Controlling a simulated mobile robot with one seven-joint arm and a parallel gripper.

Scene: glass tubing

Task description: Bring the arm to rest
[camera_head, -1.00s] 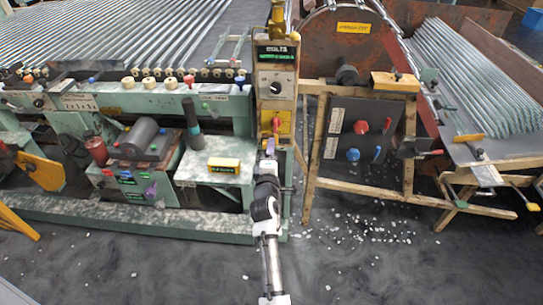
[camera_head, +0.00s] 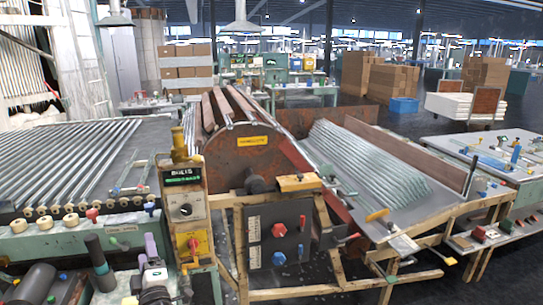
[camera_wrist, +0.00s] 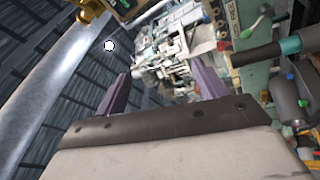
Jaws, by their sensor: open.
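My gripper (camera_head: 149,251) is at the lower left of the head view, its purple fingers pointing up in front of the green machine. In the wrist view my gripper (camera_wrist: 161,90) shows two purple fingers spread apart with nothing between them. The white and black wrist part is just below the fingers in the head view; the rest of my arm is out of the picture. The control box (camera_head: 184,195) with a green display and a yellow lower panel stands right of my gripper. I cannot tell the exact gap between them.
A brown drum (camera_head: 256,160) and a dark switch panel (camera_head: 279,237) on a wooden frame stand right of the control box. Glass tubes (camera_head: 365,160) lie on a sloped rack.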

